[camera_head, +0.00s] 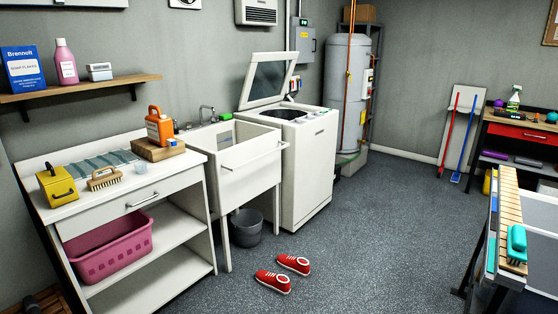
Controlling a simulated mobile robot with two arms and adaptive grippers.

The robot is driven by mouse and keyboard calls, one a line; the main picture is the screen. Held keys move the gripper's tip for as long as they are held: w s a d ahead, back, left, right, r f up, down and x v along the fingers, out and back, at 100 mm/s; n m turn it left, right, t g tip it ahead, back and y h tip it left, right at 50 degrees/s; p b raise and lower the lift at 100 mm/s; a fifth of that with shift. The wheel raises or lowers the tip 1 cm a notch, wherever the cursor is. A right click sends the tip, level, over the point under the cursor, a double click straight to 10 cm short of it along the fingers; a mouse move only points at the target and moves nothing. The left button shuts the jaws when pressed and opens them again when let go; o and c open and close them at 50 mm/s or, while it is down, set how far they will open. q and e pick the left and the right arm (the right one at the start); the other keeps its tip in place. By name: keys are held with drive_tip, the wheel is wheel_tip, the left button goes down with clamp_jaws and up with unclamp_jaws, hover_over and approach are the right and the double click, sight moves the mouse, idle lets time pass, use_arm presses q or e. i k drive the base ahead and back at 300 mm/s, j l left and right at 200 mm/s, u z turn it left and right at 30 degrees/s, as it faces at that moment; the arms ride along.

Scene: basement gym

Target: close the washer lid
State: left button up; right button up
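The white top-loading washer (307,170) stands against the back wall, right of the utility sink. Its lid (268,79), a white frame with a dark glass panel, is raised and leans back towards the wall. The dark round drum opening (284,114) shows in the washer's top. Neither of my grippers is in the head view.
The sink cabinet (240,157) stands directly left of the washer, with a grey bucket (245,226) beneath. Red shoes (283,274) lie on the floor before them. A grey water heater (345,92) stands right of the washer. The middle floor (380,235) is clear.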

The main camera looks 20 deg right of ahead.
sight(260, 57)
drive_tip(key=i+l+z, duration=0.15)
drive_tip(key=i+z, duration=0.25)
drive_tip(key=i, duration=0.3)
drive_tip(key=i+l+z, duration=0.2)
drive_tip(key=i+z, duration=0.25)
drive_tip(key=i, duration=0.25)
drive_tip(key=i+z, duration=0.4)
drive_tip(key=i, duration=0.35)
drive_tip(key=i+j+z, duration=0.3)
drive_tip(key=i+z, duration=0.15)
drive_tip(key=i, duration=0.25)
drive_tip(key=i+l, duration=0.1)
drive_tip(key=i, duration=0.55)
drive_tip(key=i+l+u, duration=0.1)
drive_tip(key=i, duration=0.55)
